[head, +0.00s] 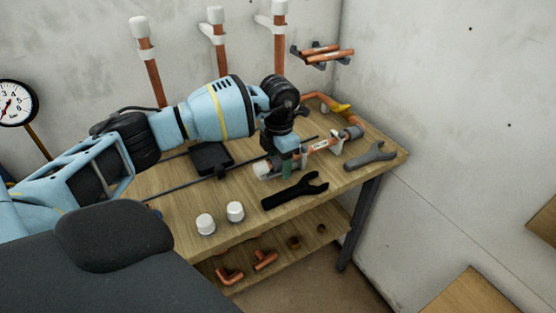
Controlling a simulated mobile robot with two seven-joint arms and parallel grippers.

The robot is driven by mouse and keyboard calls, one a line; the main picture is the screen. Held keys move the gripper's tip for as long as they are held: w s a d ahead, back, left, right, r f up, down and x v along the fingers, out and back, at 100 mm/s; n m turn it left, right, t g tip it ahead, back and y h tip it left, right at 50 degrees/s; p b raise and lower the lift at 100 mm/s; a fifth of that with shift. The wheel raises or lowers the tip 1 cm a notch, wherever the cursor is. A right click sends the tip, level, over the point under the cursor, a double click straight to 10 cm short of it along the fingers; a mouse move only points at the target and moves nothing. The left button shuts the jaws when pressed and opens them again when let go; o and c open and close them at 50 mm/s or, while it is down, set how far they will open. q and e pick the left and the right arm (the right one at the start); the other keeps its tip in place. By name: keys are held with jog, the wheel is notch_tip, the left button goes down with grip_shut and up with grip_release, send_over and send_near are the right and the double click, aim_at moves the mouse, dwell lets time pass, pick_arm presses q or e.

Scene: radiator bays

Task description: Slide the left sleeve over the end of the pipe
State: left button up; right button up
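A copper pipe (318,147) lies along the bench top, with a grey fitting (351,132) towards its right end and a pale support around its middle. A whitish sleeve-like piece (262,170) is at the left end of this line. I cannot tell whether it is around the pipe end or just beside it. My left gripper (285,168) points down at the gap between this piece and the pipe. Its fingers are small and partly hidden, so I cannot tell whether they hold anything. My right gripper is out of view.
Two white caps (235,211) stand at the bench's front left. A black open-ended wrench (295,190) lies in front of the pipe, a grey wrench (370,155) to its right. Copper elbows (265,260) lie on the lower shelf. Capped vertical pipes (278,45) line the wall behind.

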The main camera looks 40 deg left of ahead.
pick_arm(q)
jog(key=c, duration=0.8)
jog(key=shift+w+d+b, duration=0.25)
jog(key=shift+w+b, duration=0.05)
jog(key=shift+w, duration=0.3)
jog(key=shift+w+d+b, duration=0.25)
jog(key=shift+w+b, duration=0.05)
jog(key=shift+w, duration=0.3)
jog(key=o, duration=0.8)
jog(key=shift+o, duration=0.2)
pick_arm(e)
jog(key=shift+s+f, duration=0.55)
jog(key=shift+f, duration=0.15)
pick_arm(q)
jog(key=shift+r, duration=0.1)
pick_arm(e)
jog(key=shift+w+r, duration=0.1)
pick_arm(q)
notch_tip(320, 180, up, 7)
jog(key=p, duration=0.4)
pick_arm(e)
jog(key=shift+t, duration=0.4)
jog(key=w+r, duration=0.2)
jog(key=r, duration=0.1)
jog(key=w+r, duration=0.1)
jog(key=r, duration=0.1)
